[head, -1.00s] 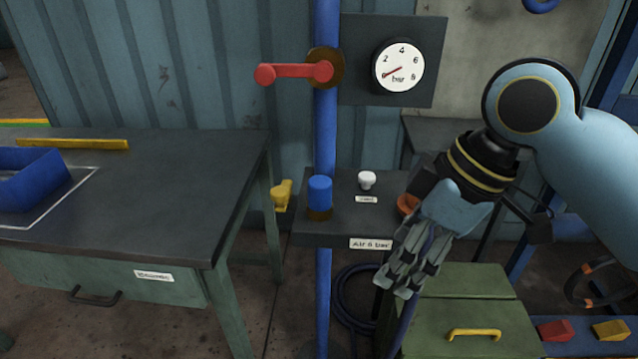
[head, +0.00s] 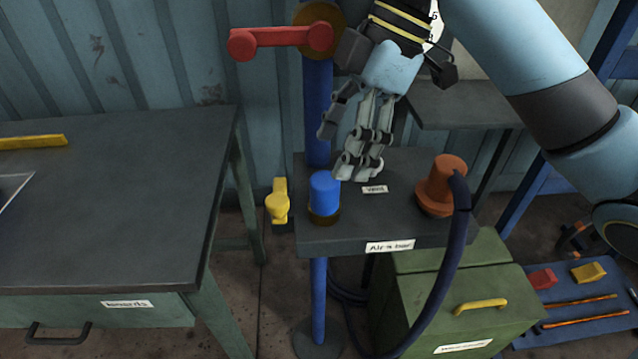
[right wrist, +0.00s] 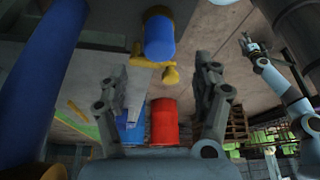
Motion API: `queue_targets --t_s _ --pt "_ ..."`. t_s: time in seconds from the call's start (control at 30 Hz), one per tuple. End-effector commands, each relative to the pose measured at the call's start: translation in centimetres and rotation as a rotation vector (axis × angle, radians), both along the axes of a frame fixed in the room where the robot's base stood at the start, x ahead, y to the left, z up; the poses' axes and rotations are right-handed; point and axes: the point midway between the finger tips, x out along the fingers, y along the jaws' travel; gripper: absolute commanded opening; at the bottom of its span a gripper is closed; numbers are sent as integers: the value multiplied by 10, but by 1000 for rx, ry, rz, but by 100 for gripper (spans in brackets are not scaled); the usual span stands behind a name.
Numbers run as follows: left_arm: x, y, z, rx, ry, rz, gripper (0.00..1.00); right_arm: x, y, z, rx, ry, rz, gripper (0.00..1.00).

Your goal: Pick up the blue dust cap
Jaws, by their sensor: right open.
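The blue dust cap (head: 324,190) sits upright on a brass ring on the dark shelf in the head view. It also shows in the right wrist view (right wrist: 159,40), between and beyond the fingers. My right gripper (head: 343,148) is open and empty, behind and just right of the cap in the head view, its fingers pointing down. I see no contact with the cap. In the right wrist view its two fingers (right wrist: 165,90) are spread apart. My left gripper (right wrist: 250,42) shows small at the upper right of the right wrist view, too small to read its jaws.
A blue pipe (head: 318,120) with a red lever (head: 280,40) rises behind the cap. A yellow handle (head: 278,203) is left of it. An orange coupling (head: 441,185) with a dark hose stands right on the shelf (head: 345,235). A workbench (head: 110,190) is at left.

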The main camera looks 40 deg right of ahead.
Motion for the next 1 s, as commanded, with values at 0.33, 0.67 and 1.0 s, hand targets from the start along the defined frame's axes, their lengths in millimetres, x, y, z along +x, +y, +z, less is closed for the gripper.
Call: queue_targets --t_s 0.33,0.67,1.0 --pt "-15 0 -5 1 22 1 40 3 11 -39 2 5 -2 67" --pt "9 0 -6 0 -14 -1 40 7 19 -66 -2 0 -1 67" --pt "-5 0 -7 0 7 0 40 7 19 -66 -2 1 -1 41"
